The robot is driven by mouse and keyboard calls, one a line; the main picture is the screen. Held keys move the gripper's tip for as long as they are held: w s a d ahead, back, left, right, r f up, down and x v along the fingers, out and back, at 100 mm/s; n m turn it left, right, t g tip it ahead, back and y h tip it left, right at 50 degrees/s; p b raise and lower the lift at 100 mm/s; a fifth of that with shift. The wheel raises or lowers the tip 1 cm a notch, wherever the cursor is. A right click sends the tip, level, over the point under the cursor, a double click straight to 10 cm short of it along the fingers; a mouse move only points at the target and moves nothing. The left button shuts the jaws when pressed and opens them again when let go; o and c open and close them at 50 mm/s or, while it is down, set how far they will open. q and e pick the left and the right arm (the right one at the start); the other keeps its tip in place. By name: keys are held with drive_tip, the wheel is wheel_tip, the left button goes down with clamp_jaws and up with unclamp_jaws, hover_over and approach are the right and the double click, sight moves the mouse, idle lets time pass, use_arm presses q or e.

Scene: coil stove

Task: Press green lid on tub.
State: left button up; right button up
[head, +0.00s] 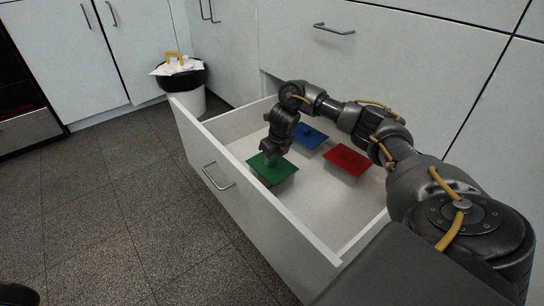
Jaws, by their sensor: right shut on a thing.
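The green lid (268,170) is over a pale, see-through tub (284,181) in the open drawer, near its front wall. I cannot tell whether the lid sits flush on the rim or slightly above it. My right gripper (271,156) points down onto the middle of the green lid and is shut on it, probably by a small grip on top that the fingers hide.
The drawer (315,198) also holds a tub with a blue lid (308,136) behind and one with a red lid (346,160) to the right. The drawer floor between is clear. A waste bin (187,97) stands outside, beyond the drawer's left end.

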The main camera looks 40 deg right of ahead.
drive_tip(key=shift+r+p, duration=0.1)
drive_tip(key=shift+p, duration=0.55)
idle(1.1)
drive_tip(key=shift+f, duration=0.2)
idle(1.0)
drive_tip(key=shift+p, duration=0.55)
idle(0.3)
drive_tip(key=o, duration=1.5)
drive_tip(key=shift+o, duration=0.2)
